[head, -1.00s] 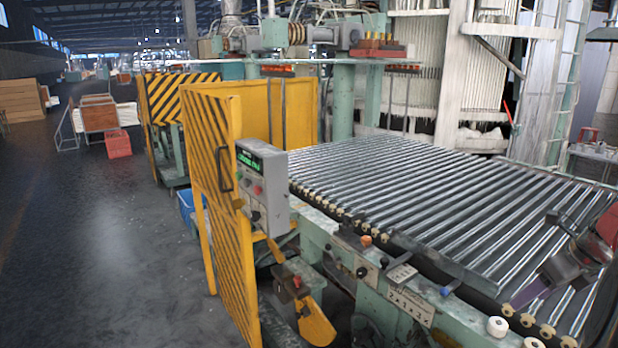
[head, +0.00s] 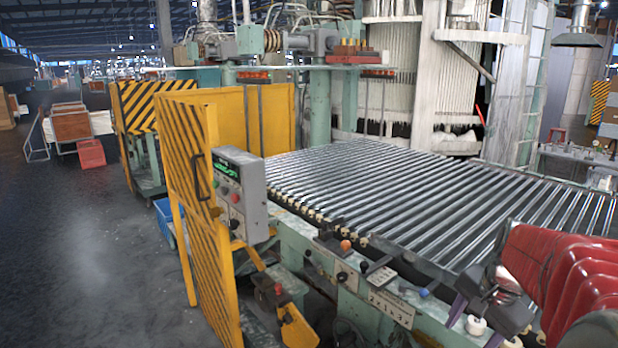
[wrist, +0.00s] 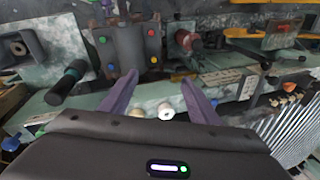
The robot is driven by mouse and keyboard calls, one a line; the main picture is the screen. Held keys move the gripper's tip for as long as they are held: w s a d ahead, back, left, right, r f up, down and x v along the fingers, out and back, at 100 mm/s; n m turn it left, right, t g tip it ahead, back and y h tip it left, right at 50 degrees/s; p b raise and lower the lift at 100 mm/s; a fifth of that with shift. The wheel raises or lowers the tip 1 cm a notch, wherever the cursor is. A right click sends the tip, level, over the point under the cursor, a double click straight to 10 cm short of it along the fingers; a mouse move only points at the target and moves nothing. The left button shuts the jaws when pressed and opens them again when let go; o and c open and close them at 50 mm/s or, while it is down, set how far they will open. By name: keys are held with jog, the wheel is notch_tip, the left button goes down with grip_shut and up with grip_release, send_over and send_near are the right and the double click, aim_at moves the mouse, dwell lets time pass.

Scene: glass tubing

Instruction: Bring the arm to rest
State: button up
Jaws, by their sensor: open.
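My gripper (head: 472,328) is at the lower right of the head view, in front of the near edge of the roller conveyor. Its two purple fingers are apart and point down, and nothing shows held between them. In the wrist view my gripper (wrist: 159,76) also shows its fingers spread, with open space between the tips. My red-covered arm (head: 560,275) reaches in from the right edge. A white round roll (wrist: 166,111) shows between the fingers in the wrist view; I cannot tell its distance from them.
The roller conveyor (head: 400,190) fills the middle right. A control box (head: 240,195) stands beside yellow striped guards (head: 185,150). The wrist view shows a dark panel with coloured buttons (wrist: 126,46) and a black handle (wrist: 68,82). Open floor (head: 80,240) lies at the left.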

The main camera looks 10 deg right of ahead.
jog(key=s+a+r+n+t, duration=0.1)
jog(key=s+a+n, duration=0.3)
jog(key=a, duration=0.9)
jog(key=s+a+r+n+t, duration=0.1)
jog(key=s+a+n, duration=0.3)
jog(key=a+n, duration=0.7)
jog(key=shift+a+r+t, duration=0.4)
jog(key=shift+a+r, duration=0.4)
jog(key=shift+a, duration=0.55)
